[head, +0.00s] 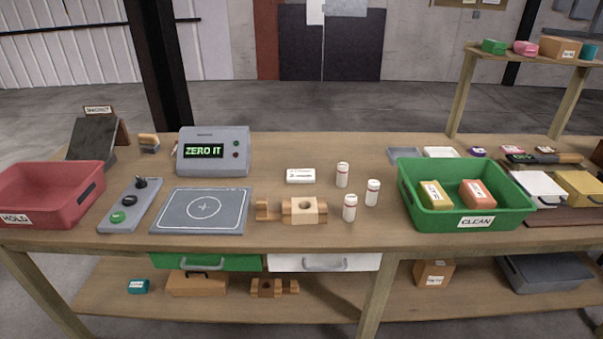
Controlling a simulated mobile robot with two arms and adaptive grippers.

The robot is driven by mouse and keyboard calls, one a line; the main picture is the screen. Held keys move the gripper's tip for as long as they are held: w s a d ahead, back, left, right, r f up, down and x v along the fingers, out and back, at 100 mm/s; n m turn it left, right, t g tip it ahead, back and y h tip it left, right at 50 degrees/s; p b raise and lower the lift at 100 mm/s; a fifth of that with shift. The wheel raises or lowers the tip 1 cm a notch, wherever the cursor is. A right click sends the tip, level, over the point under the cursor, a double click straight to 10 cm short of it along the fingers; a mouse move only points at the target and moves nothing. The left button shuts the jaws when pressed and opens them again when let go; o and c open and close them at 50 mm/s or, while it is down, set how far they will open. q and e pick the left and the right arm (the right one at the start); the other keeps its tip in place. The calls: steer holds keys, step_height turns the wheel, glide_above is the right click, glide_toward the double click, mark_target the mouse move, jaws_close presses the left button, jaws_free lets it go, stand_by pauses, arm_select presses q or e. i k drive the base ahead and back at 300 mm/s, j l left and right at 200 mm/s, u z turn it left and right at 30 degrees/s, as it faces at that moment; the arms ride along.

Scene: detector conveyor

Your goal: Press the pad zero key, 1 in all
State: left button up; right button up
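A grey detector box (213,153) stands at the back left of the bench, and its display (203,151) reads "ZERO IT" in green. Two small round buttons sit on its right side, one greenish (236,143) and one red (236,154). A flat grey pad (175,218) with a circle and cross lies in front of it, empty. Left of the pad is a grey control strip (148,204) with a green button (118,217), a black button (129,200) and a black knob (141,183). I cannot read which one is the zero key. Neither gripper is in view.
A red HOLD bin (82,206) stands at the left. A green CLEAN bin (412,205) at the right holds a yellow box (436,195) and an orange box (478,195).

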mark_target(129, 201)
steer(key=i+l, duration=0.85)
